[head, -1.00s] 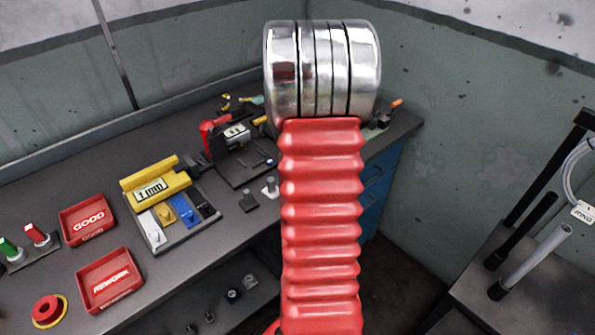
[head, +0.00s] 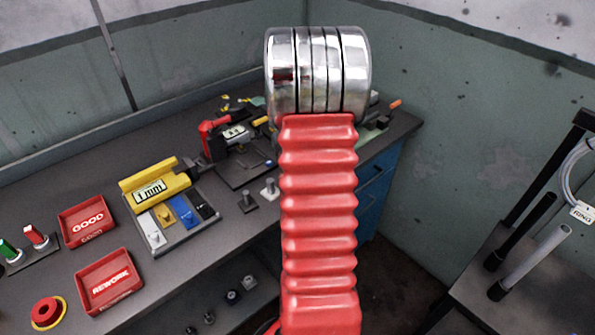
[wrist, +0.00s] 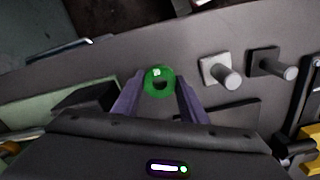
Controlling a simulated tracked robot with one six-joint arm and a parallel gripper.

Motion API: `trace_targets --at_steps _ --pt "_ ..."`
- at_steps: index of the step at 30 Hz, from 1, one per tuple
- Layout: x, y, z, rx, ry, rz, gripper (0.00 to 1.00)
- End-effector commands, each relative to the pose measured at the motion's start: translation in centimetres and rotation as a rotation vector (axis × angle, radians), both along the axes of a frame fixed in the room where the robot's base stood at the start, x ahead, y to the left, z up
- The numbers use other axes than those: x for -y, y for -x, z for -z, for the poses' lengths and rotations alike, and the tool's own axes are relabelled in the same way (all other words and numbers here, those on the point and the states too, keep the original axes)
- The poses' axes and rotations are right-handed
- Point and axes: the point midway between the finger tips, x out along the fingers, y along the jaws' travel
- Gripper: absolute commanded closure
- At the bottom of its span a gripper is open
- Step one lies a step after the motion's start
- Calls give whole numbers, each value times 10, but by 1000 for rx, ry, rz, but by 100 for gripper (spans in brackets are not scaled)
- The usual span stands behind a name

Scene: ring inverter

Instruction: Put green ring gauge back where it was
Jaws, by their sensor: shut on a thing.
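The green ring gauge (wrist: 158,76) sits between the fingertips of my gripper (wrist: 160,86) in the wrist view, its hole facing the camera. My gripper is shut on it. A light grey peg on a square base (wrist: 216,70) and a dark peg on a dark base (wrist: 268,63) stand to the right of the ring in that view. The head view also shows the light peg (head: 269,187) and the dark peg (head: 247,202) on the bench. In the head view my own arm hides the gripper and the ring.
The grey bench (head: 225,225) holds a yellow gauge (head: 158,190), a GOOD tray (head: 87,220), a REWORK tray (head: 109,281) and a red-and-grey device (head: 217,137). A stand with two rods (head: 520,230) is at the right. Bare bench lies in front of the pegs.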

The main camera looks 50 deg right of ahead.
Motion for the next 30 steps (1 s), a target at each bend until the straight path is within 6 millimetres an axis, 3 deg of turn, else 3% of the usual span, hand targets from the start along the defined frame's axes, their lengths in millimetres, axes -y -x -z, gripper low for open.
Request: trace_targets --at_steps 6,7,14,23,30 --pt "0 0 2 0 0 -1 88" --pt "0 0 2 0 0 -1 59" --pt "0 0 2 -1 -1 -1 43" --pt "0 -1 0 0 0 -1 43" --pt "0 -1 -20 2 3 -1 43"
